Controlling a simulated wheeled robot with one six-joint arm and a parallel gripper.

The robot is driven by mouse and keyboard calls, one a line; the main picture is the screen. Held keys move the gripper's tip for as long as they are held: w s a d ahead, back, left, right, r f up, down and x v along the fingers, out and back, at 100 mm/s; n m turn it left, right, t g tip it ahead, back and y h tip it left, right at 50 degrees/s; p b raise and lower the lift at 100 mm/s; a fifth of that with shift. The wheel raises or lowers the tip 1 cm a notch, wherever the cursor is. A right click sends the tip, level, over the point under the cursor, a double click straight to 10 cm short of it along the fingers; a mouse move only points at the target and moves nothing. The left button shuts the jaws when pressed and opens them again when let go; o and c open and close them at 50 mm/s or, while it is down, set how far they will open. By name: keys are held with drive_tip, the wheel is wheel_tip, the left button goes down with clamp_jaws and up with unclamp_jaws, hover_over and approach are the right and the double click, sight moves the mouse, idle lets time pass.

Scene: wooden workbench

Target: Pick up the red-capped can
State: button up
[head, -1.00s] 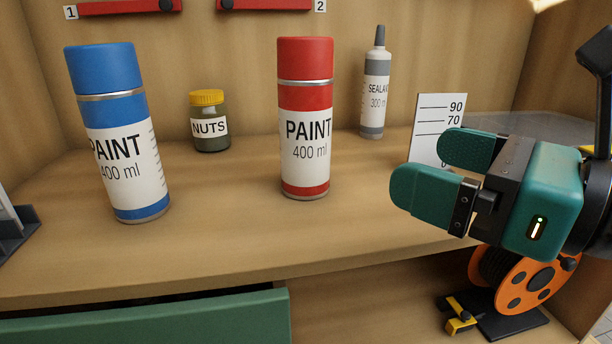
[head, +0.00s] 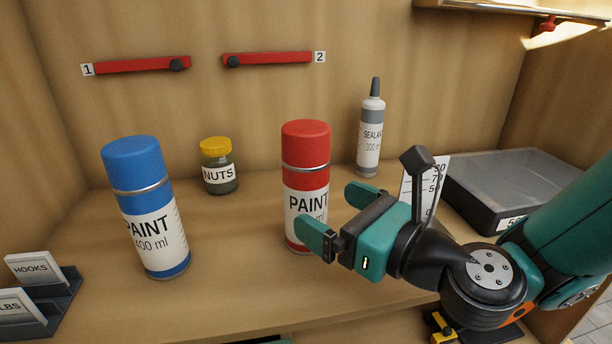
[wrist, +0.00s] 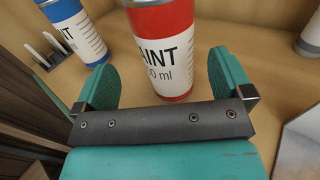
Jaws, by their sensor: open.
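The red-capped can (head: 305,165) is a red paint can with a white "PAINT" label, upright on the workbench. My gripper (head: 330,212) is open at its lower right in the head view, with one finger overlapping the lower label. In the wrist view the can (wrist: 165,50) stands ahead, between the lines of the two open fingers of my gripper (wrist: 168,80). Its cap is out of that view. I cannot tell whether a finger touches it. A blue-capped paint can (head: 145,205) stands upright to the left, and shows in the wrist view (wrist: 80,30).
A yellow-lidded nuts jar (head: 218,165) and a sealant tube (head: 370,135) stand behind. A white scale card (head: 408,190) and a grey bin (head: 520,185) are on the right. A label holder (head: 45,305) is front left. The bench between the cans is clear.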

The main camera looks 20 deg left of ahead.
sight(323, 199)
drive_tip(key=shift+w+a, duration=0.25)
drive_tip(key=shift+a, duration=0.35)
drive_tip(key=p+x, duration=0.4)
drive_tip(key=shift+w+r, duration=0.2)
drive_tip(key=shift+w, duration=0.15)
drive_tip(key=shift+w+a+f, duration=0.15)
drive_tip(key=shift+a+f, duration=0.1)
drive_tip(key=shift+a, duration=0.1)
drive_tip(key=c, duration=1)
drive_tip(key=shift+c, duration=1.2)
drive_tip(key=shift+r, duration=0.15)
